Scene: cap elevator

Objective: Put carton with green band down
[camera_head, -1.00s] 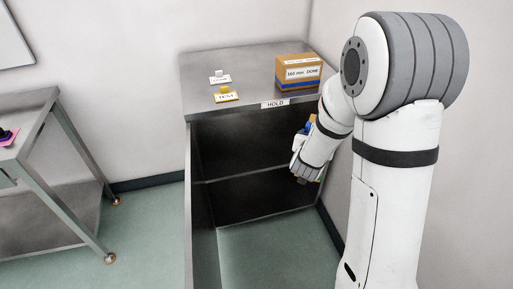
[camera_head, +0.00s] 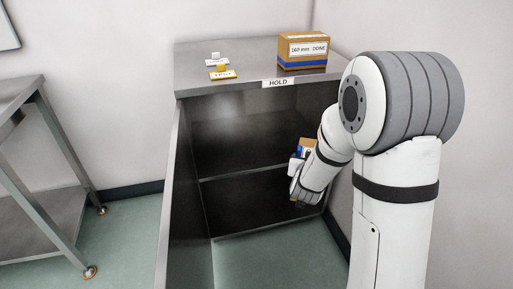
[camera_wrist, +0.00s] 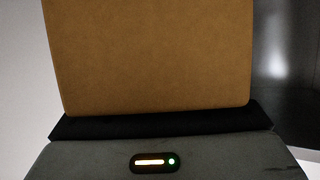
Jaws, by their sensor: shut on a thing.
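My gripper (camera_head: 298,164) is shut on a brown carton (camera_head: 308,143), held at the right side of the open cabinet front. My wrist hides most of the carton in the head view, and no green band can be made out there now. In the wrist view the carton (camera_wrist: 150,55) shows as a plain brown face just beyond the dark gripper edge (camera_wrist: 160,124). Whether its underside touches a shelf cannot be told.
The metal cabinet has a dark open inside with a shelf edge (camera_head: 250,169). A metal table (camera_head: 22,88) stands left.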

